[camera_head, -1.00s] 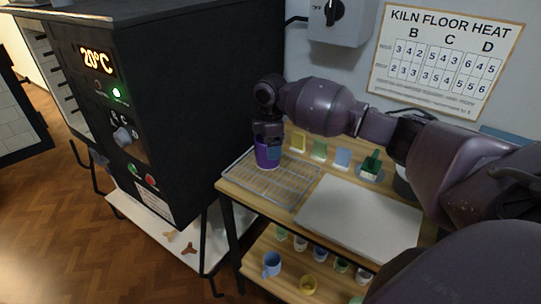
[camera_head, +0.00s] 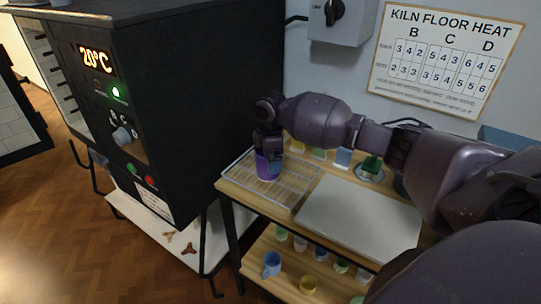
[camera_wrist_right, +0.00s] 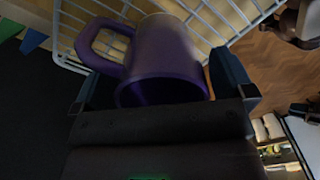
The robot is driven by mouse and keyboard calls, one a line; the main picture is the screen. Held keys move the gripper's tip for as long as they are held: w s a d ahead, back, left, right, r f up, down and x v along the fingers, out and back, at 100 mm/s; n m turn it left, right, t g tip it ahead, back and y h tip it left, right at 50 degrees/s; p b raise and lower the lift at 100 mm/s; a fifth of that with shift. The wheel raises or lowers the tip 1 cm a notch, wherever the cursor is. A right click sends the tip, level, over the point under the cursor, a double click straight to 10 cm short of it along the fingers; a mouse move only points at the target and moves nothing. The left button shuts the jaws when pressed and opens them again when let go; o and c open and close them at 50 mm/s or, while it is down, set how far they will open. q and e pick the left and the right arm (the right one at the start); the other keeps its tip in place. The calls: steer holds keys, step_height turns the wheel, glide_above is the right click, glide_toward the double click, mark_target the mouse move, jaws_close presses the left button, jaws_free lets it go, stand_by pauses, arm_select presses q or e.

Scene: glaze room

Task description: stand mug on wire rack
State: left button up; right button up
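A purple mug (camera_head: 268,166) is at the wire rack (camera_head: 290,190), over its back left part. In the right wrist view the mug (camera_wrist_right: 165,55) has its handle to the left and its dark open mouth facing my gripper. My right gripper (camera_head: 268,152) reaches down over the mug from above. Its two fingers (camera_wrist_right: 165,85) lie on either side of the mug, close against it. The mug looks upright; whether its base touches the wires is hidden. The rack also shows behind the mug in the wrist view (camera_wrist_right: 225,22). My left gripper is not in view.
A grey-white board (camera_head: 360,220) lies right of the rack on the wooden table. Coloured tiles and a green item (camera_head: 371,165) stand along the back. Several cups, including a blue mug (camera_head: 271,264), stand on the lower shelf. A black kiln (camera_head: 180,100) stands close on the left.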

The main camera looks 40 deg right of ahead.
step_height(320, 180, up, 12)
steer(key=shift+r+p, duration=0.15)
steer(key=shift+p, duration=0.25)
stand_by(0.7)
